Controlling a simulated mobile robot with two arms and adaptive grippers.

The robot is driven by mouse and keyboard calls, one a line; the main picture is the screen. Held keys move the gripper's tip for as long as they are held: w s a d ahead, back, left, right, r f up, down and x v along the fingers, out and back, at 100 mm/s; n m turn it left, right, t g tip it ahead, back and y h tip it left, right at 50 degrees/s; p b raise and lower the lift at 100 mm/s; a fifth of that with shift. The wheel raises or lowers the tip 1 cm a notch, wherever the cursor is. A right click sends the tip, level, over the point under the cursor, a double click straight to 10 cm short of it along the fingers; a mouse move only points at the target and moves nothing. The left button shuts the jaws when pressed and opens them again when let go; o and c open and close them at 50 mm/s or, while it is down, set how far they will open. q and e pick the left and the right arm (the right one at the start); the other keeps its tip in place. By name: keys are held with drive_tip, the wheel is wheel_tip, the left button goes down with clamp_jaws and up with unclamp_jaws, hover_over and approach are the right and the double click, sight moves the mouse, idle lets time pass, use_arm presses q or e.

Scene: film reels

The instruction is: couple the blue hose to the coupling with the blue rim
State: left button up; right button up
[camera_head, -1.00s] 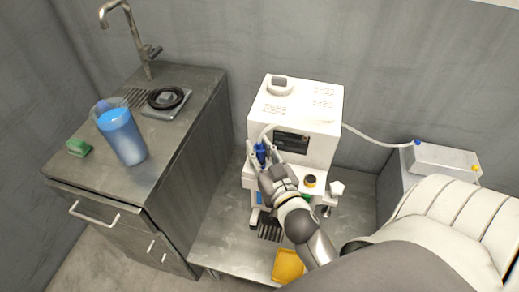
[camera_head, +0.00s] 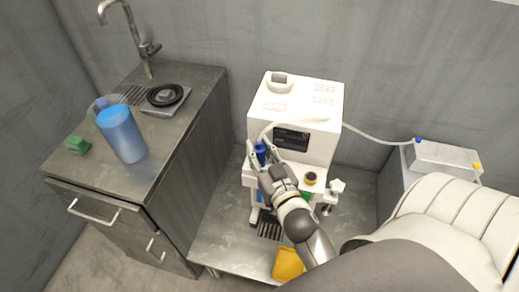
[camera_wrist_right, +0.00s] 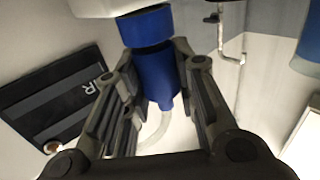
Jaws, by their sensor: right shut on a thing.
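My right gripper (camera_head: 264,160) is at the front of the white machine (camera_head: 325,105). It is shut on the blue hose end (camera_wrist_right: 160,75), which also shows in the head view (camera_head: 260,151). The pale hose (camera_wrist_right: 155,130) trails from this end in the wrist view. Just beyond the hose end, a blue rim (camera_wrist_right: 146,26) sits on a white part. The two lie close together and look roughly lined up, but I cannot tell whether they touch. My left gripper is not in view.
A grey box (camera_head: 440,157) with blue and yellow fittings stands at the right; a thin hose runs to it from the machine. A yellow tray (camera_head: 287,264) lies in front. A blue-filled jug (camera_head: 122,135) and green sponge (camera_head: 78,145) are on the sink counter.

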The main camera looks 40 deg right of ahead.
sight(261, 156)
drive_tip(key=o, duration=0.7)
drive_tip(key=shift+o, duration=0.2)
drive_tip(key=shift+v, duration=3.25)
drive_tip(key=shift+b+v, duration=0.3)
drive_tip(key=shift+v, duration=2.05)
drive_tip(key=shift+f, duration=0.1)
